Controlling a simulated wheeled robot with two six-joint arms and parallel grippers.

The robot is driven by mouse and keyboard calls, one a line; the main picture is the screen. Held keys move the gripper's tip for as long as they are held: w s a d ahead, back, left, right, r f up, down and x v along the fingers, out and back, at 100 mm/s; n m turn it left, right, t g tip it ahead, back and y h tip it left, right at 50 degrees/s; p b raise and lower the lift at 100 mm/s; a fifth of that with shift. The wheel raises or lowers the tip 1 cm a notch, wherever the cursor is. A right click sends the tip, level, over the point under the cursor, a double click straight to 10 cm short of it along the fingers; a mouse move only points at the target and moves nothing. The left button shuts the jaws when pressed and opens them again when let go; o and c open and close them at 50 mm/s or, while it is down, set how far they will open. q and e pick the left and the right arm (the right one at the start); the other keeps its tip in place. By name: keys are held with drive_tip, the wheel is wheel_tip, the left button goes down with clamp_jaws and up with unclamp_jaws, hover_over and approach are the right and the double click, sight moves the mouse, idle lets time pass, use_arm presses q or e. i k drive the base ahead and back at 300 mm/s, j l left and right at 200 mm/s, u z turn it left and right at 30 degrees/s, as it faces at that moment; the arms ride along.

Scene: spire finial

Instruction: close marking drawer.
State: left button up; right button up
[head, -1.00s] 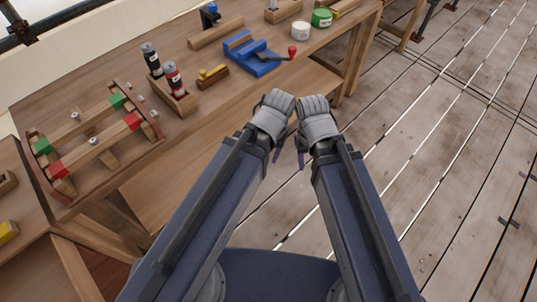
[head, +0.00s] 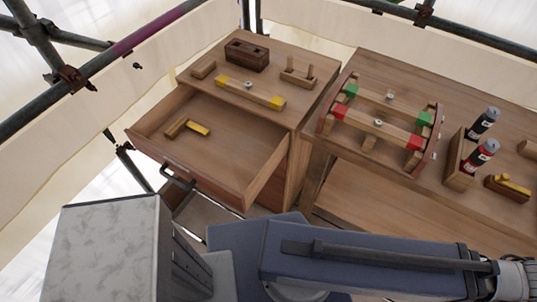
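The drawer (head: 222,143) is pulled well open from the wooden cabinet at the left. A dark bar handle (head: 178,177) is on its front. Inside lie a small brown wooden piece (head: 176,128) and a yellow piece (head: 198,129). My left arm crosses the bottom of the head view toward the right. The grey body of my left gripper (head: 517,278) is cut off at the right edge, well away from the drawer, and its fingers are hidden. My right gripper is out of the picture.
The cabinet top (head: 215,63) holds a dark wooden box (head: 247,55), a yellow-ended bar (head: 250,91) and a small pegged stand (head: 299,75). The workbench (head: 385,65) beside it holds a rack with red and green blocks (head: 437,160) and two bottles. Scaffold tubes (head: 45,55) run behind.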

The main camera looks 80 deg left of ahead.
sight(243, 149)
drive_tip(key=k+u, duration=0.1)
drive_tip(key=u, duration=3.55)
drive_tip(key=k+l+z, duration=0.2)
drive_tip(key=k, duration=0.1)
